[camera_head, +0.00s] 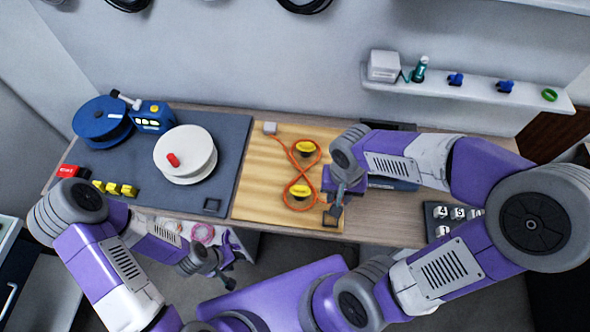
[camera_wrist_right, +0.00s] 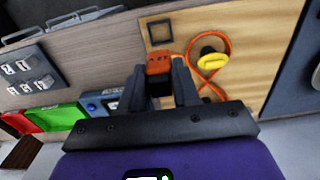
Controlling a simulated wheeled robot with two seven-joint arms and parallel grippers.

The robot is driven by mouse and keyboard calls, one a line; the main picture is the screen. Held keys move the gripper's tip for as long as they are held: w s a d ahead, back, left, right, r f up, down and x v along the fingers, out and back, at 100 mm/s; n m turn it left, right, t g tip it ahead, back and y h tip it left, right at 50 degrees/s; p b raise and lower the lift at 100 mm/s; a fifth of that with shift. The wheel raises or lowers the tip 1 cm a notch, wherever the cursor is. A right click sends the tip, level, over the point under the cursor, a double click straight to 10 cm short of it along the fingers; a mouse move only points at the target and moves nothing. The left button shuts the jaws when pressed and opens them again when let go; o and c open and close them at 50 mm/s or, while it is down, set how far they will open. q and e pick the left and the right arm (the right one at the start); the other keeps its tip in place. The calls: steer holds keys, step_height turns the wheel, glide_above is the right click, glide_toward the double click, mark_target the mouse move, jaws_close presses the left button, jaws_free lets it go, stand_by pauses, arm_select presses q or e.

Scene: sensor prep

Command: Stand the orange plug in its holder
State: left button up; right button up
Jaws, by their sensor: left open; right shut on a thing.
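The orange plug (camera_wrist_right: 159,64) is between the fingers of my right gripper (camera_wrist_right: 160,88) in the right wrist view, and the gripper is shut on it. In the head view my right gripper (camera_head: 341,200) is above the front right of the wooden board and mostly hides the plug. A dark square holder (camera_wrist_right: 159,32) lies on the board just beyond the plug; it also shows in the head view (camera_head: 332,218). The plug appears outside the holder; its height above it is unclear. My left gripper (camera_head: 222,272) is open and empty in front of the table edge.
An orange cable (camera_head: 287,188) loops in a figure eight around two yellow pegs (camera_head: 305,148) on the wooden board (camera_head: 255,185). A dark mat (camera_head: 235,150) at left holds a white spool (camera_head: 185,150) and a blue spool (camera_head: 100,117). A number block (camera_head: 440,212) lies at right.

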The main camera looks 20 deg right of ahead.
steer(key=shift+f, duration=0.1)
steer(key=b, duration=0.7)
glide_above(330, 221)
step_height(330, 221, down, 8)
stand_by(0.8)
stand_by(0.5)
steer(key=shift+f+b, duration=1.25)
steer(key=shift+b, duration=0.15)
steer(key=shift+f+b, duration=0.95)
stand_by(0.4)
steer(key=o, duration=1.1)
